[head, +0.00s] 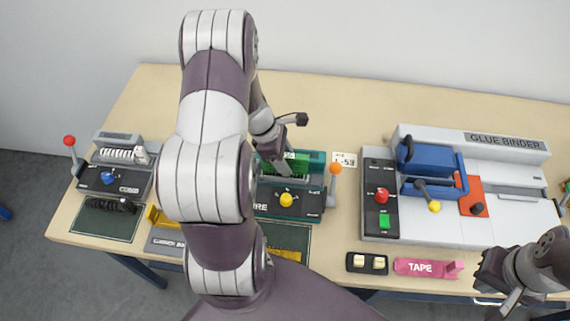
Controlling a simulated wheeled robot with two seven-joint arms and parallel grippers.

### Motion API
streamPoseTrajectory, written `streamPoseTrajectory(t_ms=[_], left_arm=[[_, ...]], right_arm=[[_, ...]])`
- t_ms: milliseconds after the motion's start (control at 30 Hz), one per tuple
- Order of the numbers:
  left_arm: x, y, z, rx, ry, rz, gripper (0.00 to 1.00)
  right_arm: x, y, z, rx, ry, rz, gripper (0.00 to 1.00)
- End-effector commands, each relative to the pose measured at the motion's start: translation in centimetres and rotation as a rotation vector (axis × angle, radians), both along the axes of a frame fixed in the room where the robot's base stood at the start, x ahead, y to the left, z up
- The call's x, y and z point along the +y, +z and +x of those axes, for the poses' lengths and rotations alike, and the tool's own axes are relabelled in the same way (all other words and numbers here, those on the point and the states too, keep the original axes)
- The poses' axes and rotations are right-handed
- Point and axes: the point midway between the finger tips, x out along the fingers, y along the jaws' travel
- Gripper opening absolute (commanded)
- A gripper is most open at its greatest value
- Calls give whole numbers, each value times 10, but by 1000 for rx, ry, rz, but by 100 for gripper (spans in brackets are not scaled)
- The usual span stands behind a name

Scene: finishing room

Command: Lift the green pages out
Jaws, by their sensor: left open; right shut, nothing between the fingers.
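The green pages (299,165) stand in the slot of the dark green wire machine (307,203), with an orange-knobbed lever at its right side. A small label shows on them. My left gripper (291,143) is open, just above and at the back of the pages. One finger is close to them; I cannot tell whether it touches. My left arm hides the left part of the machine and perhaps part of the pages. My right gripper (503,301) is shut and empty at the table's lower right edge, far from the pages.
The comb machine (128,171) with a red-knobbed lever stands at the left. The large glue binder (450,232) fills the right side. A pink tape dispenser (420,267) and a small black block (367,263) lie along the front edge. The table (350,110) is clear behind the wire machine.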

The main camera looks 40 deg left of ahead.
Motion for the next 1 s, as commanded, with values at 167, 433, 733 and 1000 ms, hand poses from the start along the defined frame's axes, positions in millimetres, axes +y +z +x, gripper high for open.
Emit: streamPoseTrajectory(t_ms=[167,433,733,1000], left_arm=[[0,0,0,0,0,0,33],[0,0,0,0,0,0,0],[0,14,1,-3,0,2,0],[-24,59,-2,-3,-5,2,0]], right_arm=[[0,0,0,0,0,0,0],[0,0,0,0,0,0,0],[0,2,0,0,0,0,0],[0,-3,0,0,0,0,0]])
